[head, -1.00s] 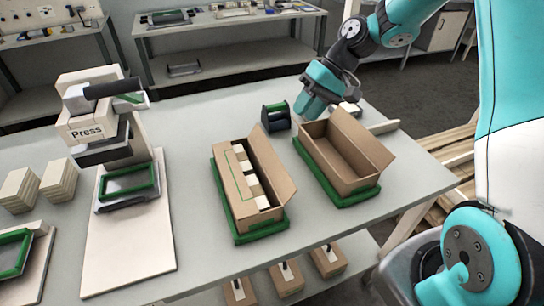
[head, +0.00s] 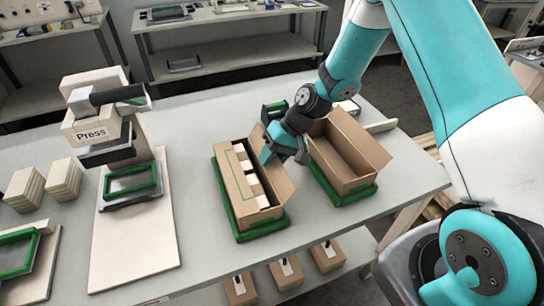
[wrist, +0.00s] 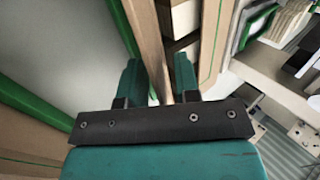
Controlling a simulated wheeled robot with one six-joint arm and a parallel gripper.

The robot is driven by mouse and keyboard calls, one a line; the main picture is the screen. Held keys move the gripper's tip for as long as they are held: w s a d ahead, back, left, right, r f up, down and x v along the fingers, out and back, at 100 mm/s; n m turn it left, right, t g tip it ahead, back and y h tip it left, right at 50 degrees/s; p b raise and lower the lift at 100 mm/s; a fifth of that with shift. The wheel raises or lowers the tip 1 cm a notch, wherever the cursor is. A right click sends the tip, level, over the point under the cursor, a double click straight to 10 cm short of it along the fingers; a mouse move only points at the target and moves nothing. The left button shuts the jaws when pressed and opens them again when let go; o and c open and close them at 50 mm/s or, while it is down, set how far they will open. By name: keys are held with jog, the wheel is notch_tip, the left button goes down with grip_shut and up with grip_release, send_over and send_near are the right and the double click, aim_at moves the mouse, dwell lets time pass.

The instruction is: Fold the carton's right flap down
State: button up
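The brown carton (head: 238,200) stands on a green tray at the middle of the table, with a row of pale blocks (head: 248,178) inside. Its right flap (head: 278,180) stands up and leans outward to the right. My gripper (head: 270,155) is at the far part of this flap, pointing down. In the wrist view the two teal fingers (wrist: 160,75) are apart, and the flap's cardboard (wrist: 151,40) runs between them. Whether either finger touches it I cannot tell. The gripper hides part of the flap in the head view.
A second, empty open carton (head: 345,160) on a green tray stands close on the right. A green and black dispenser (head: 272,110) is behind. The press (head: 100,125) and stacked pale blocks (head: 62,178) are at the left. The table in front is clear.

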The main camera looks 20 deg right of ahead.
grip_shut()
jog(key=shift+r, duration=0.1)
jog(key=h, duration=0.1)
jog(key=a+h+p, duration=0.1)
jog(key=shift+r+h, duration=0.25)
jog(key=shift+h, duration=0.05)
jog(key=h, duration=0.1)
jog(key=a+h, duration=0.1)
jog(key=h, duration=0.1)
jog(key=shift+h+p, duration=0.3)
jog(key=shift+p, duration=0.05)
jog(key=h, duration=0.3)
jog(key=a+h, duration=0.1)
jog(key=h, duration=0.3)
jog(key=a+f+h, duration=0.1)
jog(key=h, duration=0.2)
jog(key=shift+a+h, duration=0.25)
jog(key=shift+h, duration=0.15)
